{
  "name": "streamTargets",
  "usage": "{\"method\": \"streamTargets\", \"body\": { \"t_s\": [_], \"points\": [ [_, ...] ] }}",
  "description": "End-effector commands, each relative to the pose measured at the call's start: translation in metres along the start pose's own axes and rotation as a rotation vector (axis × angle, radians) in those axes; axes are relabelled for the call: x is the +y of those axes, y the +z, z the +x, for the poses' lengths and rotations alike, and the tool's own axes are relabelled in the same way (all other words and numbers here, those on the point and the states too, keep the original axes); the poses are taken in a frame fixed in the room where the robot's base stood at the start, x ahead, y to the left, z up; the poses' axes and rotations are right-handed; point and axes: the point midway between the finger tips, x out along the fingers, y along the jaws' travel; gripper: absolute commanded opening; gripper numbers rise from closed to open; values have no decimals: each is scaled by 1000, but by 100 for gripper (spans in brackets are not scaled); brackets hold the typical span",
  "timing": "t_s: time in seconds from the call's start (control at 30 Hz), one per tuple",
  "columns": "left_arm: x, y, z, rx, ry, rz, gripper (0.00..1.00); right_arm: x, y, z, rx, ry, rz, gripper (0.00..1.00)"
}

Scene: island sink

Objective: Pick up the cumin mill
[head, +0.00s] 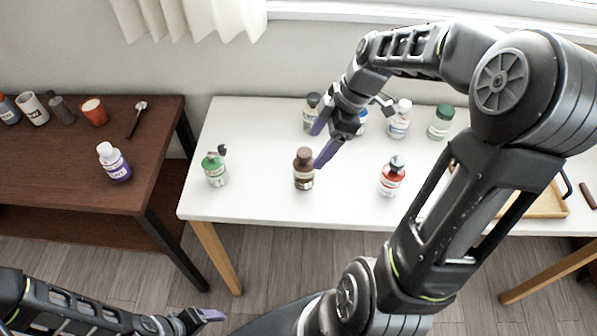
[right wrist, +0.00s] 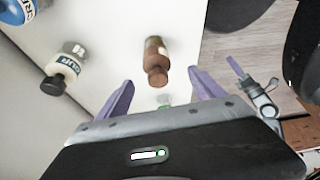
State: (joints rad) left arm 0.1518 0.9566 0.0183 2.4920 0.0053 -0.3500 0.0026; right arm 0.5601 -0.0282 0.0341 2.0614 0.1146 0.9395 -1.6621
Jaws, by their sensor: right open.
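A brown-capped brown bottle with a pale label, which looks like the cumin mill (head: 304,170), stands upright on the white table; its label is too small to read. In the right wrist view the brown mill (right wrist: 156,62) shows ahead of and between the finger directions. My right gripper (head: 323,138) is open and empty, its purple fingers just behind and right of the mill, apparently not touching it. The fingers also show spread in the right wrist view (right wrist: 161,88). My left gripper (head: 208,315) is low at the bottom left, away from the table; its jaw opening is unclear.
Dark-capped (head: 311,110), white-capped (head: 400,120) and green-capped (head: 441,122) bottles stand behind. A brown table (head: 60,165) holds more jars. A wooden tray (head: 545,203) lies right.

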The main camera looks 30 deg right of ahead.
Motion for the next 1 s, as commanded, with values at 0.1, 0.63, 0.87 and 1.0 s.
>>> {"method": "streamTargets", "body": {
  "t_s": [0.1,0.63,0.87,1.0],
  "points": [
    [-7,-2,22,5,5,3,77,0,9,23,0,0,0,77],
    [-10,-4,35,12,12,7,77,0,15,38,0,0,0,77],
    [-9,-4,33,12,11,7,77,0,15,56,0,-4,1,77],
    [-9,-4,33,12,11,7,77,0,15,64,0,-2,0,77]
  ]
}}
